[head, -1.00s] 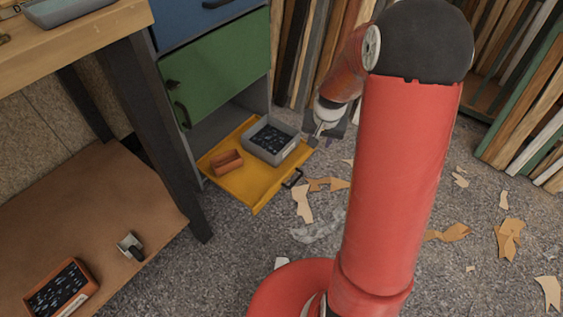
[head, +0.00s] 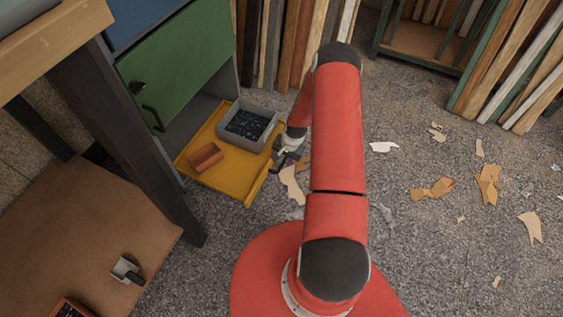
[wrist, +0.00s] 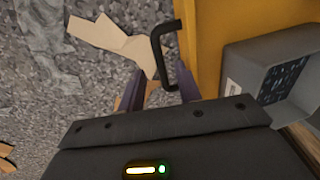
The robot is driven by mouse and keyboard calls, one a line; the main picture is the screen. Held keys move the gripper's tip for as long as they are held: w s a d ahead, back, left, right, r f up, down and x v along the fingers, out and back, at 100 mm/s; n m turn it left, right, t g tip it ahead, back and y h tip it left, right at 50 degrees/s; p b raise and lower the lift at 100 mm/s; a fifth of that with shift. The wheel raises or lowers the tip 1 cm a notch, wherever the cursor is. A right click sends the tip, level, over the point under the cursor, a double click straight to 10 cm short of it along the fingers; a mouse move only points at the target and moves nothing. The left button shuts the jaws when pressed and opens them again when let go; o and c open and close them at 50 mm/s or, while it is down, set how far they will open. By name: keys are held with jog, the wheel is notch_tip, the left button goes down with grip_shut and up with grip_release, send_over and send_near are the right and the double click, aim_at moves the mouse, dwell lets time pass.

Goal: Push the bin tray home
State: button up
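The yellow bin tray (head: 240,183) sticks out from the bottom of the cabinet, below the green drawer. It carries a grey bin (head: 247,143) of dark small parts and a small orange-brown box (head: 206,157). My gripper (head: 279,161) is low at the tray's front right edge. In the wrist view the tray (wrist: 206,35) is at the upper right and its black handle (wrist: 158,52) is near the fingertips. The purple-grey fingers of my gripper (wrist: 160,82) stand apart, with the handle's lower end between them. I cannot tell whether they touch it.
The green drawer front (head: 180,65) is above the tray. A dark bench leg (head: 135,150) stands left of the tray, with a brown lower shelf (head: 85,225). Timber boards (head: 292,45) stand behind. Scraps (head: 432,188) litter the open grey floor at right.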

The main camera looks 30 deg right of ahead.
aim_at(282, 165)
jog(key=shift+w+a+f, duration=0.1)
jog(key=shift+w+f, duration=0.05)
jog(key=shift+f, duration=0.7)
jog(key=shift+w+a+f, duration=0.1)
jog(key=shift+f, duration=0.75)
grip_shut()
